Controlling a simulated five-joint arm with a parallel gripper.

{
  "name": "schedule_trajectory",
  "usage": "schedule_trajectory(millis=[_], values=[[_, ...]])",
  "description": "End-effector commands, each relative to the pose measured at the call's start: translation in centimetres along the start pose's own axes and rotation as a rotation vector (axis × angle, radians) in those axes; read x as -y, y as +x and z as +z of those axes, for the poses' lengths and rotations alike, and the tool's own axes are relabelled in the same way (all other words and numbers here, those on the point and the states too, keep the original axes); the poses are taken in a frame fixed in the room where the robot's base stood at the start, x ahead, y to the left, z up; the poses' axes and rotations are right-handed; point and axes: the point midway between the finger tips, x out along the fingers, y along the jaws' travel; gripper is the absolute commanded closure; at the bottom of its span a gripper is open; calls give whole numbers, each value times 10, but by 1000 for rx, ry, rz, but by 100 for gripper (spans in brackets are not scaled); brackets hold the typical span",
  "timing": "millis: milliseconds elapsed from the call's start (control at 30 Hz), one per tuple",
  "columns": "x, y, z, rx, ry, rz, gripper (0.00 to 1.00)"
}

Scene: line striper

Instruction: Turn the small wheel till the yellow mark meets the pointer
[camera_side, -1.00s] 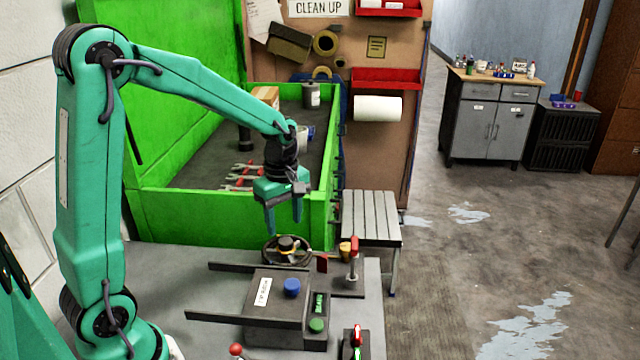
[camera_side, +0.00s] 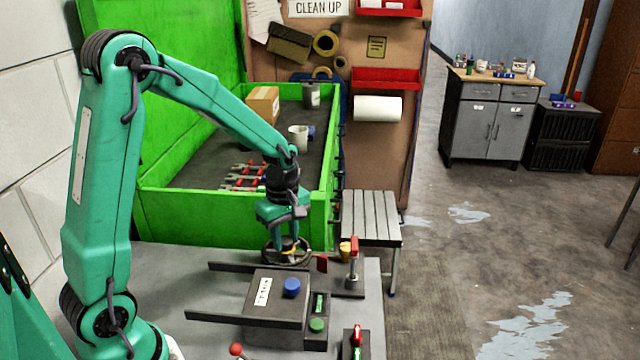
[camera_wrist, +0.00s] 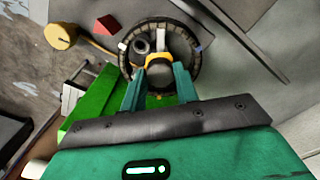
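The small wheel (camera_side: 268,254) is a dark round rim with a hub, lying flat at the far edge of the bench. In the wrist view its rim (camera_wrist: 197,75) has pale marks around it. A yellow piece (camera_wrist: 159,60) shows at the hub, between my fingertips; I cannot tell if it is the yellow mark. A red pointed piece (camera_wrist: 106,25), likely the pointer, stands just outside the rim; it is the small red flag (camera_side: 321,263) in the side view. My gripper (camera_side: 285,246) points down over the hub, fingers either side of it. Whether they touch it is unclear.
A grey block with a blue knob (camera_side: 292,287) and a green button (camera_side: 317,325) stands in front of the wheel. The green bin wall (camera_side: 222,217) is close behind.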

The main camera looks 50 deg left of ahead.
Motion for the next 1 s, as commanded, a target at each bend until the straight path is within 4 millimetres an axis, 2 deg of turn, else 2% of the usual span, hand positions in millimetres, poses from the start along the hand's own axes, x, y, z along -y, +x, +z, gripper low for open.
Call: schedule_trajectory(millis=[367,567,1000], values=[[0,0,0,0,24,0,93],[0,0,0,0,97,0,93],[0,-1,0,0,441,0,93]])
